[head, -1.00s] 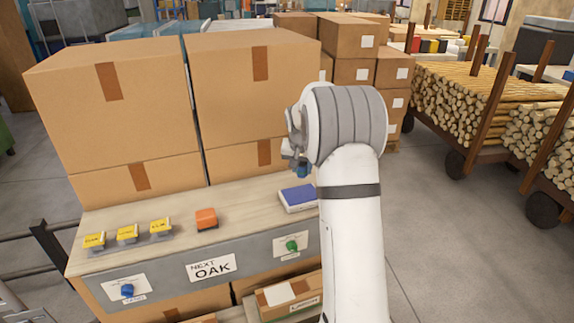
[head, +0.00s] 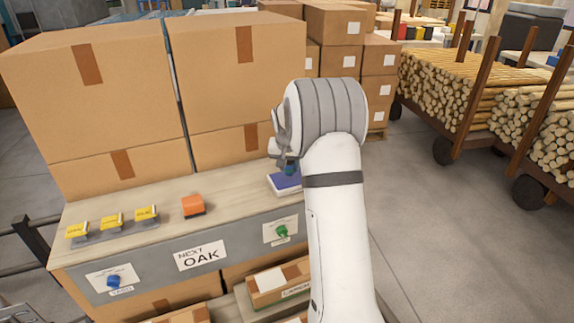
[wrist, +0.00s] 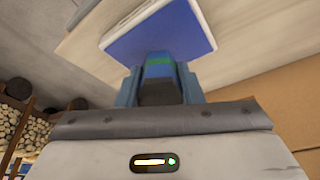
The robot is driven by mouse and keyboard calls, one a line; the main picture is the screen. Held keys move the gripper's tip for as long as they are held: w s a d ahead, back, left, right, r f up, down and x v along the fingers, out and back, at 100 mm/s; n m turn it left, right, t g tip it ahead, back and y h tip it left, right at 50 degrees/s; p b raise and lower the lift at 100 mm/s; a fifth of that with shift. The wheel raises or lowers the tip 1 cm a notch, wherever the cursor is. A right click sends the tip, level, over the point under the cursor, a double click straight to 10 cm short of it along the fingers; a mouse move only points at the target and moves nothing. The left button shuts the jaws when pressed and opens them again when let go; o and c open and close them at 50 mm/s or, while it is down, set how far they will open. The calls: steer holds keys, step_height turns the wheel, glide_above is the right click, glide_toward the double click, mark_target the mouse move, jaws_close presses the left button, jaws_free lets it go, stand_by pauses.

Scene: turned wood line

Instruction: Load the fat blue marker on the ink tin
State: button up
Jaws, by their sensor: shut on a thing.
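The ink tin (head: 284,187), a flat white tin with a blue pad, lies at the right end of the wooden bench top. In the wrist view its blue pad (wrist: 165,32) fills the top middle. My gripper (head: 289,165) is over the tin, shut on the fat blue marker (wrist: 158,68). The marker looks dark at its near end, with a green band and blue beyond it. Its far end is at the pad's edge in the wrist view; I cannot tell whether it touches. My arm hides part of the tin's right side in the head view.
Several large cartons (head: 90,90) stand along the back of the bench. An orange block (head: 194,207) and a rack of yellow stamps (head: 112,222) sit to the left.

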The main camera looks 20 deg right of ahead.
steer(key=shift+f+b, duration=0.75)
stand_by(2.2)
steer(key=shift+r, duration=0.1)
steer(key=shift+r+p, duration=1.9)
steer(key=shift+r, duration=1.6)
